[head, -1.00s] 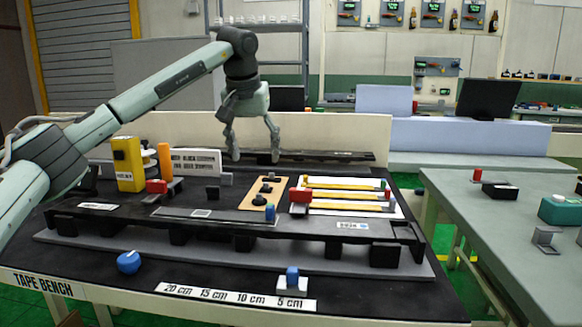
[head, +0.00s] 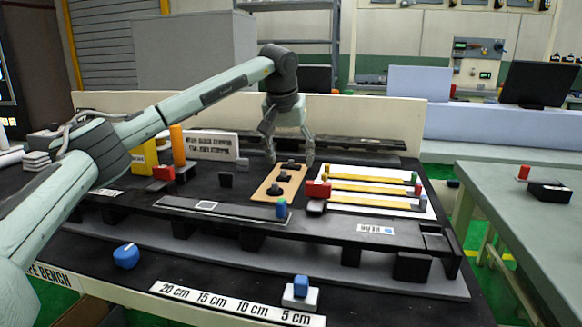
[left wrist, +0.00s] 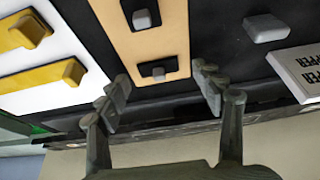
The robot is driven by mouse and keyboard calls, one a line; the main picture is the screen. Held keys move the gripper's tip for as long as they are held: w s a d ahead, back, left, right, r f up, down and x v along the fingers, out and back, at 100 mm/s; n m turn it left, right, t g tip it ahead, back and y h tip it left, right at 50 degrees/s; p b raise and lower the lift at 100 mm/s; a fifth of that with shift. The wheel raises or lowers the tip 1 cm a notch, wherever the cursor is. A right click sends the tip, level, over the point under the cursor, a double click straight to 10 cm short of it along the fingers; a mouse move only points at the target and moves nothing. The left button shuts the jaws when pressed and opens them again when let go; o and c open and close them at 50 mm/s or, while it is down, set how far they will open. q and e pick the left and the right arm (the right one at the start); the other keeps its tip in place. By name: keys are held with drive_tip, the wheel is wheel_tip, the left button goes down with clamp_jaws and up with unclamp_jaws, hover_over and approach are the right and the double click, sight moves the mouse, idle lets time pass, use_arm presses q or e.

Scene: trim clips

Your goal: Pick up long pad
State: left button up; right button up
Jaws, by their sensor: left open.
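A tan board (head: 277,183) lies on the black bench, carrying several small dark pads. The farthest pad (head: 291,164) is at the board's far end; in the left wrist view this grey pad (left wrist: 158,73) lies near the board edge. A nearer grey pad (left wrist: 146,18) is taller in that view. I cannot tell for sure which is the long pad. My left gripper (head: 290,159) is open and empty, pointing down over the far end of the board. In the left wrist view its fingers (left wrist: 163,86) stand either side of the board's end.
A white sheet with yellow strips (head: 370,188) lies right of the board, with a red block (head: 318,189) at its edge. A white sign (head: 210,145) and orange post (head: 177,146) stand left.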

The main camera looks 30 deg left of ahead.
use_arm(q)
drive_tip(key=c, duration=0.8)
drive_tip(key=shift+c, duration=0.7)
